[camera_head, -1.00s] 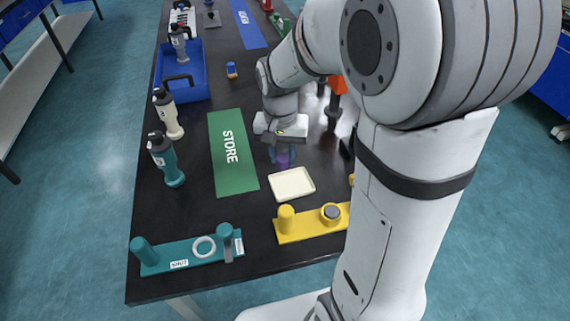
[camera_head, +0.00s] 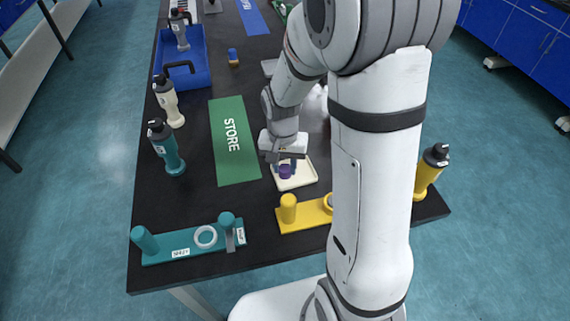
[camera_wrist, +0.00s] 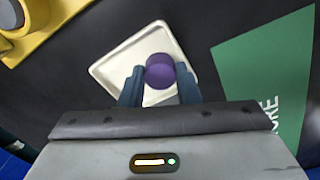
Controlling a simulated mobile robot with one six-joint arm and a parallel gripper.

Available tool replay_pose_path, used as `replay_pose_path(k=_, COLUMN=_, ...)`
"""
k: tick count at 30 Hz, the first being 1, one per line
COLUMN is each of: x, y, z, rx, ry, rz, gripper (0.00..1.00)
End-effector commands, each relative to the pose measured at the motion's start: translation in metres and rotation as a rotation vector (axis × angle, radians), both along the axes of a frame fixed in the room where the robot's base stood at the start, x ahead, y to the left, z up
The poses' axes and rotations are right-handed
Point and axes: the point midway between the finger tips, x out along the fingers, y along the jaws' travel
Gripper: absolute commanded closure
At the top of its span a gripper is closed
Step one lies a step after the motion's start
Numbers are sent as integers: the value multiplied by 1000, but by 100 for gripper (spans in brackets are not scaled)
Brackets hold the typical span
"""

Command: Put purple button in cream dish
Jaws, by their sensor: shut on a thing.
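The purple button (camera_head: 285,171) is a short cylinder held between the blue fingers of my gripper (camera_head: 287,167). In the wrist view the button (camera_wrist: 159,71) sits between the fingertips (camera_wrist: 160,86), in front of the cream dish. The cream dish (camera_head: 306,179) is a shallow square tray on the black table, and it also shows in the wrist view (camera_wrist: 114,67). My gripper is shut on the button and is over the dish. I cannot tell whether the button touches the dish floor.
A green STORE mat (camera_head: 233,141) lies left of the dish. A yellow fixture (camera_head: 300,215) stands close in front of it, and a teal fixture (camera_head: 190,242) at front left. Bottles (camera_head: 166,147) and a blue crate (camera_head: 186,83) line the left edge.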

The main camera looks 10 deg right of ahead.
Motion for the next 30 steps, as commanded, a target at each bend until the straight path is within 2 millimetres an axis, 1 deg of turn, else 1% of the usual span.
replay_pose_path(k=6, x=0, y=0, z=-4, rx=0, ry=0, rz=0, gripper=92)
replay_pose_path(k=7, x=0, y=0, z=-3, rx=0, ry=0, rz=1, gripper=69)
replay_pose_path(k=14, x=0, y=0, z=-2, rx=0, ry=0, rz=1, gripper=50)
replay_pose_path(k=15, x=0, y=0, z=-2, rx=0, ry=0, rz=1, gripper=49)
replay_pose_path(k=23, x=0, y=0, z=1, rx=0, ry=0, rz=1, gripper=49)
replay_pose_path(k=26, x=1, y=1, z=10, rx=0, ry=-4, rz=1, gripper=49)
replay_pose_path(k=29, x=1, y=1, z=27, rx=1, ry=-6, rz=1, gripper=49)
replay_pose_path(k=30, x=1, y=1, z=37, rx=0, ry=-8, rz=1, gripper=49)
